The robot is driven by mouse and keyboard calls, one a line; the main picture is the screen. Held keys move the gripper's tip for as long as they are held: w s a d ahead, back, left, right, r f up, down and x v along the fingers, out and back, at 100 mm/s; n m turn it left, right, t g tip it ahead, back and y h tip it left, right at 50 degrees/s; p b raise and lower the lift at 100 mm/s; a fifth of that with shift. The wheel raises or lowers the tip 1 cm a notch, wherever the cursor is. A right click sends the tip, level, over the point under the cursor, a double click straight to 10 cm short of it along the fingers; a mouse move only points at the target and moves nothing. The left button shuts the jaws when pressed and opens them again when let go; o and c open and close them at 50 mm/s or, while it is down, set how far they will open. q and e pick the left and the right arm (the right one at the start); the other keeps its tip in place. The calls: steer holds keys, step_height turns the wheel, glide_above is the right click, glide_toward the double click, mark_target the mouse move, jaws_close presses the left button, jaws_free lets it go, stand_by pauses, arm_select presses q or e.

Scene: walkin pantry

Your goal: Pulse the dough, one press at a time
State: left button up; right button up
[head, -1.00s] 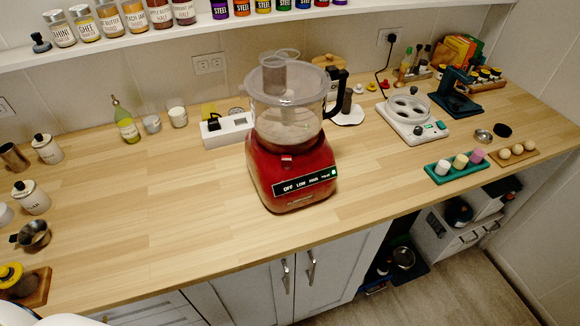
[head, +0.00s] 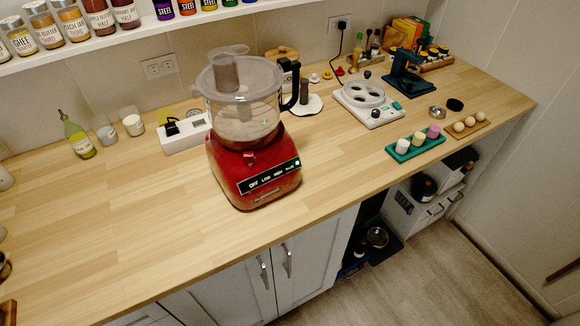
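A red food processor (head: 255,165) stands upright on the wooden counter, a little left of the middle of the head view. Its clear bowl (head: 243,120) has a lid with a feed tube (head: 224,72) and a black handle on the right side. The front panel (head: 268,178) carries the words OFF, LOW, HIGH and a fourth label, with a light green button at its right end. Something pale shows low in the bowl, but I cannot tell its shape. Neither of my grippers is in view.
A white power strip (head: 186,132) lies behind the processor to the left. A white appliance with round openings (head: 366,103), a green tray (head: 416,147) with small cups and a wooden board (head: 468,128) stand to the right. The counter's left front is clear.

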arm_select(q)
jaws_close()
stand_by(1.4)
